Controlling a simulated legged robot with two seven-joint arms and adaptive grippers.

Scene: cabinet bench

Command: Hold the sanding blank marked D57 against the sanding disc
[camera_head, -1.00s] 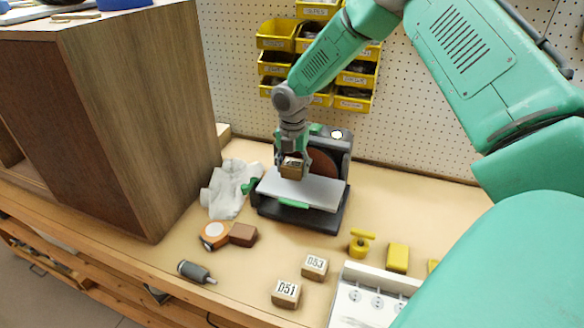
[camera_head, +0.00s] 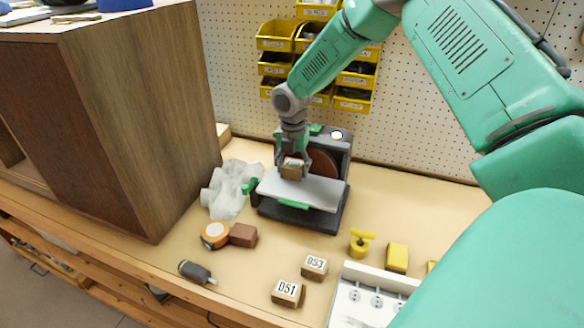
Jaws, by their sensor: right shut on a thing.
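My right gripper (camera_head: 292,160) reaches down from above and is shut on a small wooden block (camera_head: 291,170). The block is just above or on the white table of the sander (camera_head: 322,190), in front of the brown sanding disc (camera_head: 322,163). The mark on the held block is too small to read. I cannot tell whether the block touches the disc, as the gripper partly covers the space between them. Two other wooden blanks, marked D51 (camera_head: 287,293) and D53 (camera_head: 314,266), rest on the bench at the front. My left gripper is not in view.
A large wooden cabinet (camera_head: 150,120) stands at the left.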

